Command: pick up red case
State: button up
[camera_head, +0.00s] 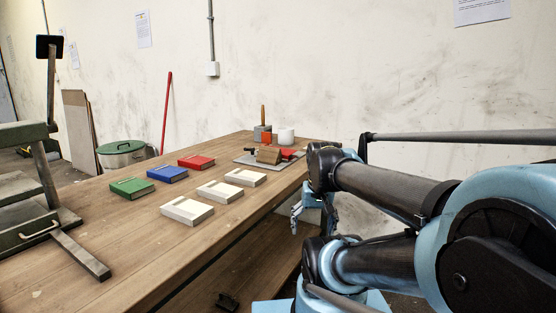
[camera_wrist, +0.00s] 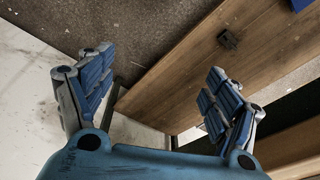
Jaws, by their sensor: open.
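The red case (camera_head: 196,162) lies flat on the wooden table (camera_head: 130,245), in the back row of cases, to the right of a blue case (camera_head: 167,173) and a green case (camera_head: 132,188). My gripper (camera_head: 297,215) hangs beside the table's right edge, apart from the red case and lower than the tabletop cases in the picture. In the wrist view my gripper (camera_wrist: 155,98) has its two blue-padded fingers spread wide with nothing between them. The red case does not show in the wrist view.
White cases (camera_head: 187,211) lie in front of the coloured ones. A grey plate (camera_head: 247,159) with a wooden block and a red item sits at the table's far end, near a white roll (camera_head: 286,135). A dark metal machine (camera_head: 35,205) stands at the left. A small dark object (camera_wrist: 228,39) lies on the lower wooden surface.

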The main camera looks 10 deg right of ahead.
jog(key=w+r+m+y, duration=0.1)
jog(key=w+r+m, duration=0.6)
jog(key=w+r, duration=0.35)
notch_tip(320, 180, up, 17)
jog(key=m+y, duration=0.2)
jog(key=m, duration=1.5)
send_over(292, 152)
jog(key=s+d, duration=0.5)
jog(key=x, duration=1.7)
jog(key=shift+w+a+f, duration=0.1)
jog(key=shift+w+a, duration=0.05)
jog(key=shift+w, duration=0.25)
jog(key=c, duration=0.7)
